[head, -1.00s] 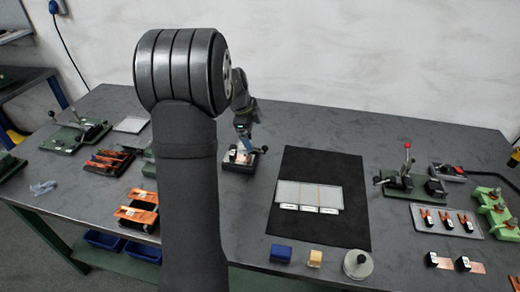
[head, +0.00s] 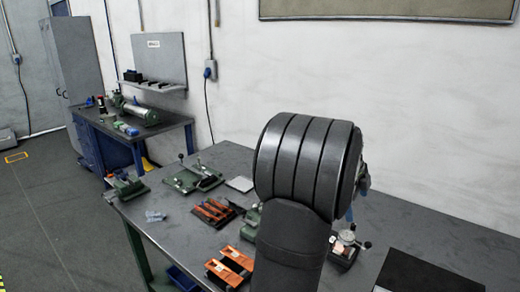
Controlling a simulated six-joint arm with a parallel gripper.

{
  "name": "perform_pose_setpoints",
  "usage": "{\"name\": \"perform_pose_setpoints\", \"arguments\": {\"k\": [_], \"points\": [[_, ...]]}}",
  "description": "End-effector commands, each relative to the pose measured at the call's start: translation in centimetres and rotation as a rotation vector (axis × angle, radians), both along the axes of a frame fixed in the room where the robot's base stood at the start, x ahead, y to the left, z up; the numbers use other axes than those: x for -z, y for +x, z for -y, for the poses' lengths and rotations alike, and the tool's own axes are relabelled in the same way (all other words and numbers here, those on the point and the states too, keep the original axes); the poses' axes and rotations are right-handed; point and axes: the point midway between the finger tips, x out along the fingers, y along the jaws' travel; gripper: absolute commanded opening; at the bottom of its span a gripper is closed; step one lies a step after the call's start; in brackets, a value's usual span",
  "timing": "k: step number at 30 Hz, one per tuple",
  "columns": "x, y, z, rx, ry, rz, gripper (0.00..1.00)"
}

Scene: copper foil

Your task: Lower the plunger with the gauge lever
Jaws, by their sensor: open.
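The gauge (head: 347,238) stands on a dark base on the bench, just right of my large dark arm link. A small lever with a dark knob (head: 367,244) sticks out on its right side. My gripper (head: 349,215) is mostly hidden behind that link; only a small bluish part shows just above the gauge. Part of my wrist shows higher up at the link's right edge. I cannot tell whether the fingers touch the gauge or lever. The plunger is too small to make out.
Orange-topped blocks (head: 229,266), a dark tray with orange strips (head: 213,212) and a green lever fixture (head: 194,177) lie to the left. A black mat (head: 425,275) lies to the right. The bench behind the gauge is clear.

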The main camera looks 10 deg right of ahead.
Motion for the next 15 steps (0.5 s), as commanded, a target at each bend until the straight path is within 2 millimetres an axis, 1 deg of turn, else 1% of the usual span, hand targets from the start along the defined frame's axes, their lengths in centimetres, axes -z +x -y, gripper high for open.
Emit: {"name": "perform_pose_setpoints", "arguments": {"k": [1,2,3,8,9,13,15], "points": [[0.0,0.0,0.0,0.0,0.0,0.0,0.8],[0.0,0.0,0.0,0.0,0.0,0.0,0.74],[0.0,0.0,0.0,0.0,0.0,0.0,0.67],[0.3,-0.2,-0.2,0.004,-0.01,-0.007,0.35],[0.6,-0.4,-0.5,0.01,-0.02,-0.013,0.27],[2.2,-1.6,-1.8,0.037,-0.083,-0.041,0.02],[3.0,-2.3,-2.5,0.05,-0.123,-0.052,0.0]]}}
